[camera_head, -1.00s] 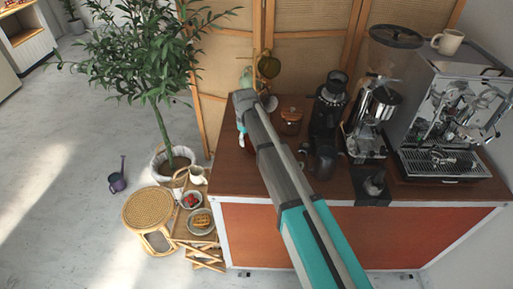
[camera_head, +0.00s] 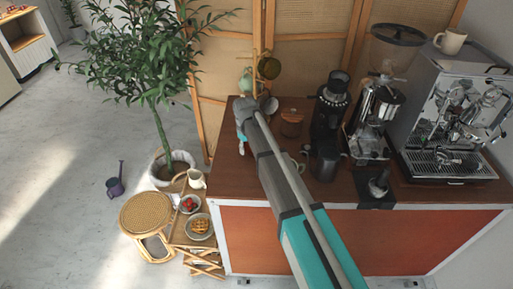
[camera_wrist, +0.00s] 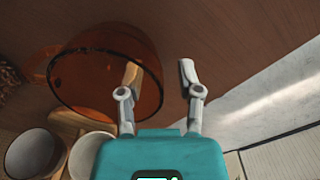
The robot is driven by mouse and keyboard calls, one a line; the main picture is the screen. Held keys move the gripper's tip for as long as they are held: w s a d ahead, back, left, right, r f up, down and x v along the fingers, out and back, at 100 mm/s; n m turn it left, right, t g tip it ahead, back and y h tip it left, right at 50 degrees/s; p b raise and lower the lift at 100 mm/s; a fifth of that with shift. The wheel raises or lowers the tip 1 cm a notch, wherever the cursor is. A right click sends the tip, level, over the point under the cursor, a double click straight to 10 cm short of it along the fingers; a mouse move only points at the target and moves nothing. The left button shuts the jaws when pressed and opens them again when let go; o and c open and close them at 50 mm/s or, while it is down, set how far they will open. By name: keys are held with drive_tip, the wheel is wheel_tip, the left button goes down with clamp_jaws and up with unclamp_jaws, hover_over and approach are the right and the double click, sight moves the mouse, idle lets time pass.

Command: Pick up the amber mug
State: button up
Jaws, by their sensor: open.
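The amber mug (camera_wrist: 105,95) is see-through glass with a dark rim, at the upper left of the wrist view. My gripper (camera_wrist: 159,72) is open and empty. Its left finger overlaps the right side of the mug in the picture, and its right finger is apart from it, over bare wood. I cannot tell whether a finger touches the glass. In the head view my gripper (camera_head: 241,145) points down over the left end of the counter (camera_head: 225,178). I cannot make out the amber mug there; my arm covers part of that area.
Pale cups (camera_wrist: 33,153) are close by at the lower left of the wrist view. A mug tree with a hanging olive mug (camera_head: 269,67), a lidded jar (camera_head: 291,124) and a black grinder (camera_head: 328,120) are near my arm.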

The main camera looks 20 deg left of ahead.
clamp_jaws()
drive_tip(key=shift+r, duration=0.15)
idle(0.5)
drive_tip(key=shift+r+p, duration=0.9)
drive_tip(key=shift+p, duration=0.1)
drive_tip(key=s+d+r+p, duration=0.6)
drive_tip(key=s+r+p, duration=0.5)
drive_tip(key=s, duration=0.1)
drive_tip(key=shift+s+d, duration=0.15)
drive_tip(key=shift+s, duration=0.1)
